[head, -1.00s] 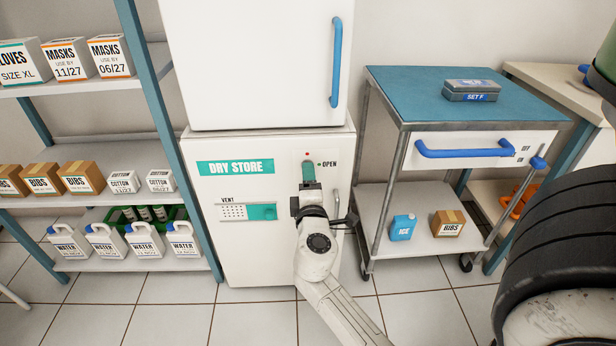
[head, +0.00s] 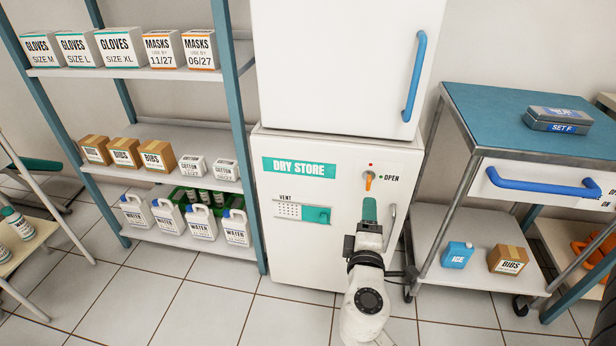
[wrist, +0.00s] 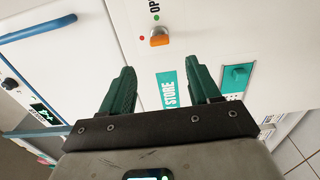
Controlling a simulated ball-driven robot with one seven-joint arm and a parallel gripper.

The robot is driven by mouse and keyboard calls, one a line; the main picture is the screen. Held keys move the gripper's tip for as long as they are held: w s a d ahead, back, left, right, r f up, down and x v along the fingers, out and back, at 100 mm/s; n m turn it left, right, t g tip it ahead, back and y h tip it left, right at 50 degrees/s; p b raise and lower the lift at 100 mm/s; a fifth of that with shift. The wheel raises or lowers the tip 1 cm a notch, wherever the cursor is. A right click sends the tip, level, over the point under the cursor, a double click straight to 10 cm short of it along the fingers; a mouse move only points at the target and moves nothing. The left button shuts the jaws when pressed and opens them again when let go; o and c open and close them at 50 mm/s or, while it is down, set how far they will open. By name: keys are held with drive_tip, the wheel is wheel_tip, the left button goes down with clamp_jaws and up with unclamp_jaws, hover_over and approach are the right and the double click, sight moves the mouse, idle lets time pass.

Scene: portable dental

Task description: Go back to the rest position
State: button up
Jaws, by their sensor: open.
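My gripper (head: 369,212) is in front of the lower white cabinet marked DRY STORE (head: 330,255), below an orange latch knob (head: 369,181) beside the word OPEN. In the wrist view my gripper (wrist: 161,88) shows two green fingers spread apart with nothing between them. The orange knob (wrist: 159,38) lies beyond the fingertips, apart from them. A red and a green light show by the knob. The cabinet door looks shut.
A shelf rack (head: 237,150) with boxes and water jugs stands left of the cabinet. A blue-topped cart (head: 490,105) with a SET F case (head: 558,119) stands at right. A blue ICE pack (head: 457,254) and a BIBS box (head: 507,259) sit on its lower shelf.

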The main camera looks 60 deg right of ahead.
drive_tip(key=s+a+f+m+g+y, duration=0.4)
drive_tip(key=a+f+m+y, duration=0.3)
drive_tip(key=f, duration=0.4)
drive_tip(key=s+a+f+n+g+y, duration=0.1)
drive_tip(key=s+a+f+y, duration=0.2)
drive_tip(key=a, duration=0.4)
drive_tip(key=a+f+n+g+y, duration=0.1)
drive_tip(key=a+f+y, duration=0.2)
drive_tip(key=a+y, duration=0.35)
wheel_tip(320, 180, up, 27)
drive_tip(key=a+p, duration=0.1)
drive_tip(key=p, duration=2.5)
drive_tip(key=shift+s+a+f+p, duration=0.15)
drive_tip(key=shift+s+p, duration=0.15)
drive_tip(key=shift+p, duration=0.05)
